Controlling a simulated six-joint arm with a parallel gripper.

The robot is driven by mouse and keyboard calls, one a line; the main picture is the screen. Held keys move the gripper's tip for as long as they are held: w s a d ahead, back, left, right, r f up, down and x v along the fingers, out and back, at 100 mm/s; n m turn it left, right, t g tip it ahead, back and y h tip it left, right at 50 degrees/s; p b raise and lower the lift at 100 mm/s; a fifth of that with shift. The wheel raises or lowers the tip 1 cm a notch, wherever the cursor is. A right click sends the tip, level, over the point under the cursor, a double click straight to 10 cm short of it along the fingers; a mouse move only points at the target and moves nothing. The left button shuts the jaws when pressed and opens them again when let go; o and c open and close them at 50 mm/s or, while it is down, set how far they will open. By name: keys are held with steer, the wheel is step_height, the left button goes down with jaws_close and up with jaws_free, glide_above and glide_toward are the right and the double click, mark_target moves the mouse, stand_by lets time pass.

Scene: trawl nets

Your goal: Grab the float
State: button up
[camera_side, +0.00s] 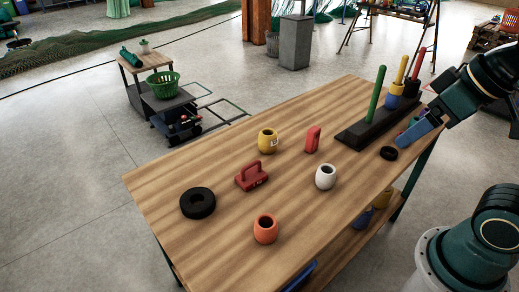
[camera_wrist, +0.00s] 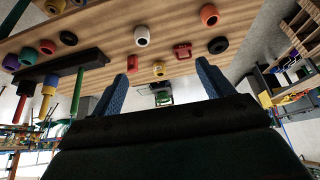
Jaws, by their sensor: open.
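Several barrel-shaped floats with a hole in the top stand on the wooden table (camera_side: 160,180): a yellow float (camera_side: 267,141), a white float (camera_side: 325,177) and an orange float (camera_side: 265,230). They also show in the wrist view, as the yellow float (camera_wrist: 159,69), the white float (camera_wrist: 142,36) and the orange float (camera_wrist: 209,15). My gripper (camera_side: 408,138) is at the table's right end, beside the peg rack and apart from these three floats. Its blue fingers stand apart in the wrist view (camera_wrist: 161,70), with nothing held between them. Other floats near the gripper are partly hidden by it.
A dark rack (camera_side: 350,137) with green, yellow and red pegs stands at the back right. A black ring (camera_side: 197,203), a red handled block (camera_side: 251,176), a red upright block (camera_side: 312,139) and a small black ring (camera_side: 389,153) lie on the table.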

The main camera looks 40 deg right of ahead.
steer(key=shift+w, duration=0.1)
steer(key=n+g, duration=0.6)
steer(key=n, duration=1.5)
glide_above(266, 215)
steer(key=s+a, duration=0.1)
step_height(266, 215, down, 19)
steer(key=shift+s+f, duration=0.1)
steer(key=shift+f, duration=4.2)
steer(key=shift+f, duration=0.1)
steer(key=shift+s+f, duration=0.1)
steer(key=shift+f, duration=2.4)
